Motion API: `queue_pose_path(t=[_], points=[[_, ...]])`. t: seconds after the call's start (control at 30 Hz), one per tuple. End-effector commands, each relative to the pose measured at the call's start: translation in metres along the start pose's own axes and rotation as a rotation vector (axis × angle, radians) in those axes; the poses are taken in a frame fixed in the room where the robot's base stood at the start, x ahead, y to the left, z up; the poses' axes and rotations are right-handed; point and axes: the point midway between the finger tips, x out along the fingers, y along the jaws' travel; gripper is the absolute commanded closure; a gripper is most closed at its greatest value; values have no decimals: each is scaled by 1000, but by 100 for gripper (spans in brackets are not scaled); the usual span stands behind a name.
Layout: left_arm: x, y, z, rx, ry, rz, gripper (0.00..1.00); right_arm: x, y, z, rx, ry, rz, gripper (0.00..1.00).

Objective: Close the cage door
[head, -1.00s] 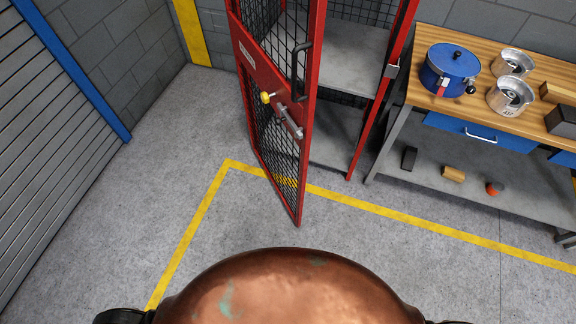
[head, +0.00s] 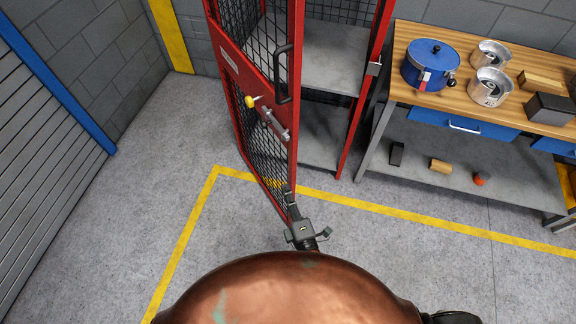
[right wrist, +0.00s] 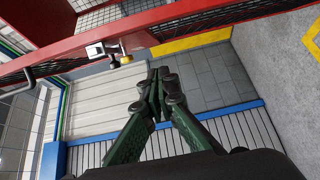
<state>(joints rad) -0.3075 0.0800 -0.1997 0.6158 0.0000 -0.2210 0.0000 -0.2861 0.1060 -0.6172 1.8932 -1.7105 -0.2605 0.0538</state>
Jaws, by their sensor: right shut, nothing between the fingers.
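The cage door (head: 226,58) is a red frame with black mesh and stands open, swung out from the cage (head: 345,60). It carries a black pull handle (head: 283,75), a grey latch lever (head: 274,123) and a yellow knob (head: 251,101). My right gripper (head: 289,190) is shut and empty, in front of the door's lower free edge in the head view; I cannot tell whether it touches. In the right wrist view its fingers (right wrist: 157,84) are together, with the red door bar (right wrist: 190,18) and latch (right wrist: 104,50) beyond. My left gripper is not in view.
A wooden-topped workbench (head: 408,45) with a blue pot (head: 430,66) and metal pots (head: 490,87) stands right of the cage. A yellow floor line (head: 400,213) runs past the door. The floor (head: 150,190) to the left is clear, up to a shutter (head: 35,150).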

Motion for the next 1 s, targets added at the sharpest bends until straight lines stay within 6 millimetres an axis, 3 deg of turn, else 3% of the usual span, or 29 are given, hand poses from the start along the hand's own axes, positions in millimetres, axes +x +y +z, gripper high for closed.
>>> queue_pose_path(t=[0.17, 0.6, 0.8, 1.0], points=[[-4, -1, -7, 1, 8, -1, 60, 17, 7, -1, -7, 0, 12, 100], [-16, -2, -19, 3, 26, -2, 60, 103, 6, 0, -6, 1, 8, 100], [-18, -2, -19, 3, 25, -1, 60, 106, 5, 29, -7, 0, 8, 100], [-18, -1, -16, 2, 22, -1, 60, 108, 5, 38, -6, 1, 7, 100]])
